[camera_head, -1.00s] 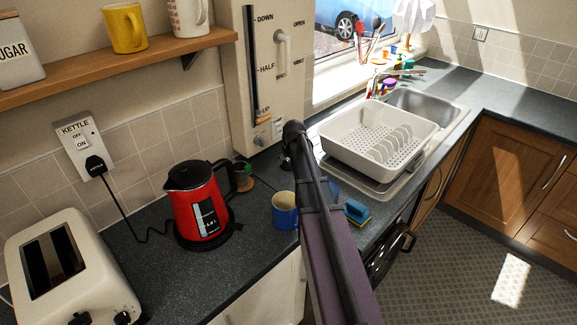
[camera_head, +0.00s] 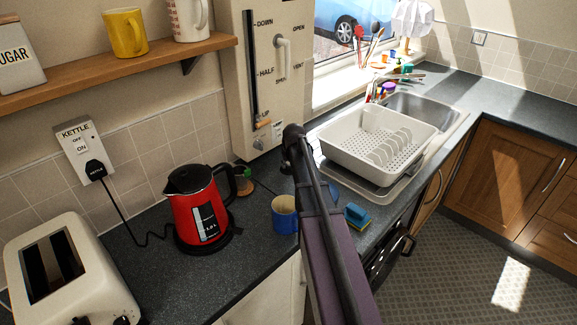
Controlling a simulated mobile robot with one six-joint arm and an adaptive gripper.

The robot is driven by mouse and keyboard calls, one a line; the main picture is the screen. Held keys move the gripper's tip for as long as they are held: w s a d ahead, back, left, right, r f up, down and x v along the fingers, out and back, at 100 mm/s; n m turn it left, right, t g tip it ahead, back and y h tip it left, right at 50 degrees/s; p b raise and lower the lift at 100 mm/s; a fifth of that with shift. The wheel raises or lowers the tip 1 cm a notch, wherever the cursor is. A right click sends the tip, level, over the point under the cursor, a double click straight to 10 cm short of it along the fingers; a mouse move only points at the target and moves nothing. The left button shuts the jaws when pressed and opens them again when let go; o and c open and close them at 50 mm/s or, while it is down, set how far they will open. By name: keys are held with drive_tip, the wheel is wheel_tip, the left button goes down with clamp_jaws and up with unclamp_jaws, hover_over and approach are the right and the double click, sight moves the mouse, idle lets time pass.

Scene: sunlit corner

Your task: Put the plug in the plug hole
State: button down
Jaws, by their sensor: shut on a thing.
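My arm (camera_head: 335,250) rises from the bottom middle to a dark joint beside the tall white panel. My gripper does not show; the arm may hide it. The metal sink (camera_head: 424,110) is at the upper right, behind the dish rack. Its plug hole cannot be seen, and I see no loose sink plug.
The red kettle (camera_head: 195,205), blue mug (camera_head: 285,214), sponge (camera_head: 357,217) and white dish rack (camera_head: 345,146) stand along the dark counter. A cream toaster (camera_head: 85,250) is at the lower left. A shelf (camera_head: 130,65) juts out above. The tiled floor (camera_head: 460,270) at right is clear.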

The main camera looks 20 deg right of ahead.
drive_tip(key=shift+r, duration=0.15)
wheel_tip(320, 180, up, 10)
drive_tip(key=p, duration=1)
drive_tip(key=shift+f, duration=0.2)
idle(0.4)
drive_tip(key=shift+s, duration=0.15)
